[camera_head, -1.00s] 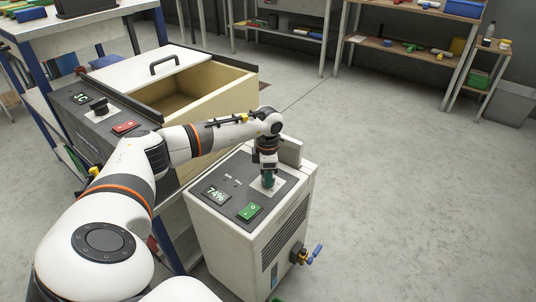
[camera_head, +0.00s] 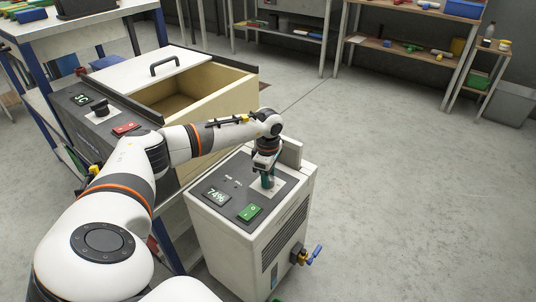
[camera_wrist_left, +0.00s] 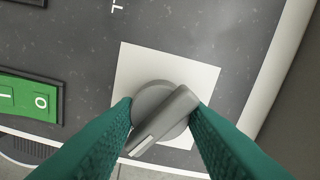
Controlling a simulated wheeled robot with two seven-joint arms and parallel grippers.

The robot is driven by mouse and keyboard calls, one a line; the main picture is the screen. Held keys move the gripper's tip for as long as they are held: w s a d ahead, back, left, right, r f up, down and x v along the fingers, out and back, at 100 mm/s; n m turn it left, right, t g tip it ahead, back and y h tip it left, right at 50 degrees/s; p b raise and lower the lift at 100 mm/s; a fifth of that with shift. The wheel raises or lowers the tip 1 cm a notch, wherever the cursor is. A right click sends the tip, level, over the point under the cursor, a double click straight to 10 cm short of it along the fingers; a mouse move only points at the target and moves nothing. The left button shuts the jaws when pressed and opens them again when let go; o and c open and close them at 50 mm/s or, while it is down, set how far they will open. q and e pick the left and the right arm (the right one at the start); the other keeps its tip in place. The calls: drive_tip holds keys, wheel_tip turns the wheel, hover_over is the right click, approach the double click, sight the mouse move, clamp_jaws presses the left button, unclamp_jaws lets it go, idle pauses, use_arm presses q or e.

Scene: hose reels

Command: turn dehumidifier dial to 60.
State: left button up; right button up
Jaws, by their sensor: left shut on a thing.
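The white dehumidifier (camera_head: 232,228) stands on the floor with a dark top panel, and its display (camera_head: 217,196) reads 74%. A green rocker switch (camera_head: 249,212) sits beside the display; part of it also shows in the left wrist view (camera_wrist_left: 27,97). The grey dial (camera_wrist_left: 152,100) is on a pale square plate (camera_wrist_left: 136,62). My left gripper (camera_head: 267,182) points down at the panel. In the left wrist view its teal fingers (camera_wrist_left: 160,112) are shut on the dial, one on each side. The dial's ridge lies diagonally, with a pale mark at its lower-left end.
A cabinet with an open wooden drawer (camera_head: 215,97) and its own panel with a red switch (camera_head: 125,128) stands behind my left arm. A blue-handled valve (camera_head: 312,252) sticks out of the dehumidifier's side. Open grey floor (camera_head: 420,200) lies to the right.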

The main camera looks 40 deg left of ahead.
use_arm(q)
drive_tip(key=o, duration=1)
use_arm(e)
drive_tip(key=shift+r, duration=0.15)
use_arm(q)
drive_tip(key=shift+r, duration=0.3)
wheel_tip(320, 180, up, 12)
drive_tip(key=p, duration=0.2)
drive_tip(key=shift+f, duration=0.25)
use_arm(e)
wheel_tip(320, 180, down, 8)
drive_tip(key=shift+w+a+r, duration=0.15)
drive_tip(key=shift+w+r, duration=0.1)
drive_tip(key=shift+w, duration=0.1)
